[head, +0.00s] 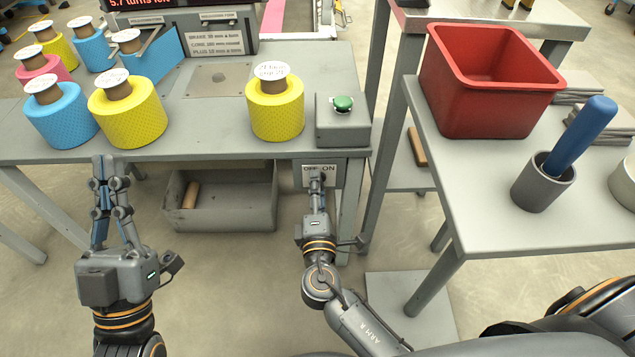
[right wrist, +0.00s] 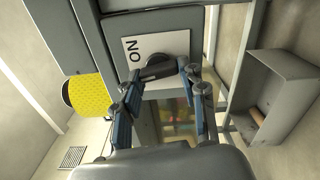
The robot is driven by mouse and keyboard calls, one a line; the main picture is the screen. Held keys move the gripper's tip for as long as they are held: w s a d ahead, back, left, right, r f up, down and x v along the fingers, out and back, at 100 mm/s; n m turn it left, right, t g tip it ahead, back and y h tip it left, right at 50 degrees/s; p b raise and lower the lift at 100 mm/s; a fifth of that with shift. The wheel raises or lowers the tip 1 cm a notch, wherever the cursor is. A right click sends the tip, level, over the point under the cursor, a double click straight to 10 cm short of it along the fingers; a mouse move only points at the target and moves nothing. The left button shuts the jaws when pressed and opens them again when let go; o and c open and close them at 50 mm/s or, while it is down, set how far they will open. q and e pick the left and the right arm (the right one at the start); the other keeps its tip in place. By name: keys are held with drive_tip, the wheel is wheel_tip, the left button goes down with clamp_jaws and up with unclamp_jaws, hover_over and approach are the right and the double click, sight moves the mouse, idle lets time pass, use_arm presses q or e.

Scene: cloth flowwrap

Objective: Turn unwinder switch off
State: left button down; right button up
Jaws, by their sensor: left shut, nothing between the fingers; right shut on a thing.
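The unwinder switch is a white plate (head: 308,181) marked OFF and ON on a grey box under the table's front edge. The plate (right wrist: 133,43) also shows in the right wrist view, with ON readable and a dark rotary knob (right wrist: 160,64) beside it. My right gripper (head: 317,178) is at the switch, its fingers (right wrist: 163,75) shut on the knob. The fingers partly hide the knob, and I cannot tell which label it points to. My left gripper (head: 104,160) is shut and empty, pointing at the table's front edge left of the switch.
The grey table (head: 215,135) bears yellow, blue and pink rolls and a box with a green button (head: 343,103). A grey bin (head: 225,209) stands below, left of my right gripper. A side table at right holds a red bin (head: 490,85) and a blue-handled tool (head: 583,135) in a cup.

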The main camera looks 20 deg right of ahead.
use_arm(q)
drive_tip(key=w+a+f+g+y+p, duration=0.1)
drive_tip(key=f+g+y+p, duration=0.1)
drive_tip(key=f+g, duration=0.4)
drive_tip(key=w+f+g+y+p, duration=0.2)
drive_tip(key=f+g, duration=0.3)
drive_tip(key=f, duration=0.7)
drive_tip(key=shift+w+a+g, duration=0.15)
drive_tip(key=shift+a+g, duration=0.2)
drive_tip(key=shift+g, duration=0.05)
use_arm(e)
drive_tip(key=shift+f+n, duration=0.2)
drive_tip(key=shift+n, duration=3.4)
drive_tip(key=o, duration=1.1)
drive_tip(key=shift+o, duration=0.2)
drive_tip(key=v, duration=1.2)
